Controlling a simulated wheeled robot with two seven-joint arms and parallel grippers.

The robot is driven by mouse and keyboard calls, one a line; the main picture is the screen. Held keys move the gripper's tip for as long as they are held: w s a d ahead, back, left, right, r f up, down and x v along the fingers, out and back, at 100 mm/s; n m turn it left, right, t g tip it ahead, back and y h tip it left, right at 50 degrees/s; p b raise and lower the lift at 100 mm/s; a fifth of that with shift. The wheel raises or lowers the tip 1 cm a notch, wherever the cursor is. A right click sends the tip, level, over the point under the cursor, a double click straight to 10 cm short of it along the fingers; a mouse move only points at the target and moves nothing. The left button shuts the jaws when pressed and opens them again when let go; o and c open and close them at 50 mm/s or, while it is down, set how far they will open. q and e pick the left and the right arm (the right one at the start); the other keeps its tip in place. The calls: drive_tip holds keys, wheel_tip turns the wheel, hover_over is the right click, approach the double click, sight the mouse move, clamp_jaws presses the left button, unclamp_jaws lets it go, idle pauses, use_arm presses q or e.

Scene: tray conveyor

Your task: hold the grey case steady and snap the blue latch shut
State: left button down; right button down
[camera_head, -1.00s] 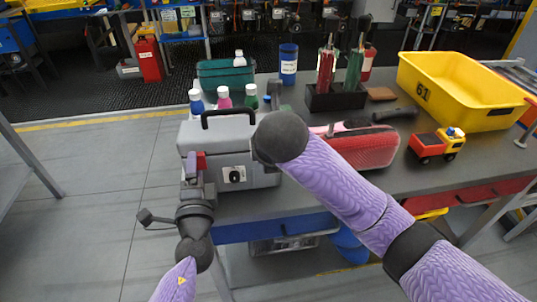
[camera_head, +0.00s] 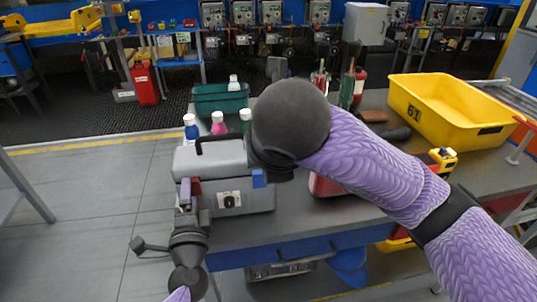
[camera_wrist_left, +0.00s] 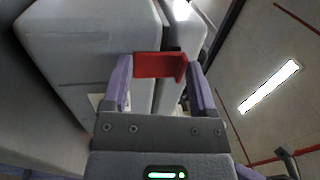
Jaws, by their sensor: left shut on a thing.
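The grey case (camera_head: 232,194) stands at the front left of the table with its lid down and its black handle on top. The blue latch (camera_head: 259,178) shows at the right of its front, just below the dark end of my right arm; I cannot tell whether it is shut. My left gripper (camera_head: 189,190) is at the case's front left. In the left wrist view its fingers (camera_wrist_left: 160,82) are on either side of a red latch (camera_wrist_left: 155,65) on the case, shut on it. My right gripper is mostly hidden behind its big round wrist joint.
A yellow crate (camera_head: 418,111) is at the right. A red case, partly hidden by my right arm, lies right of the grey case.

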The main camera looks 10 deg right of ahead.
use_arm(q)
drive_tip(key=shift+c, duration=0.5)
unclamp_jaws()
drive_tip(key=shift+o, duration=0.5)
